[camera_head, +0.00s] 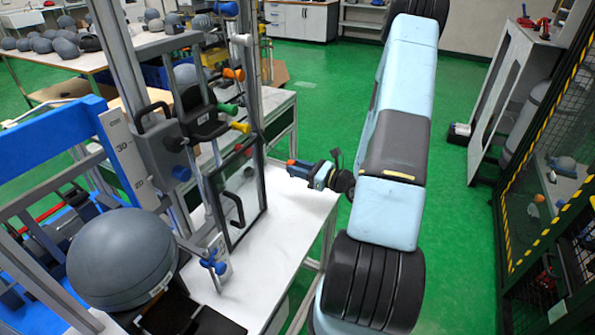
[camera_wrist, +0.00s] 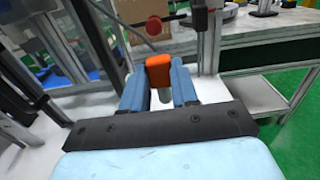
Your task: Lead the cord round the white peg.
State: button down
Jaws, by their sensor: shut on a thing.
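My gripper (camera_head: 297,169) is left of my arm, above the white bench. In the wrist view its two blue fingers (camera_wrist: 159,88) are closed on a small orange block (camera_wrist: 158,66), with a grey stub below it. The orange block also shows as a small tip at the fingers (camera_head: 291,162). A short white peg (camera_head: 240,39) sticks out from the grey upright of the tower, up and left of my gripper and apart from it. I cannot make out the cord in either view.
Orange (camera_head: 234,73), green (camera_head: 227,108) and yellow (camera_head: 240,127) handles stick out below the peg. A framed clear door (camera_head: 245,185) stands left of my gripper. A dark ball (camera_head: 122,258) sits at lower left. A red knob (camera_wrist: 153,25) shows ahead of the fingers.

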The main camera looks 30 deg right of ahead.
jog(key=shift+r, duration=0.35)
jog(key=shift+s+d, duration=0.1)
jog(key=v, duration=0.7)
dwell(0.5)
jog(key=shift+d, duration=0.1)
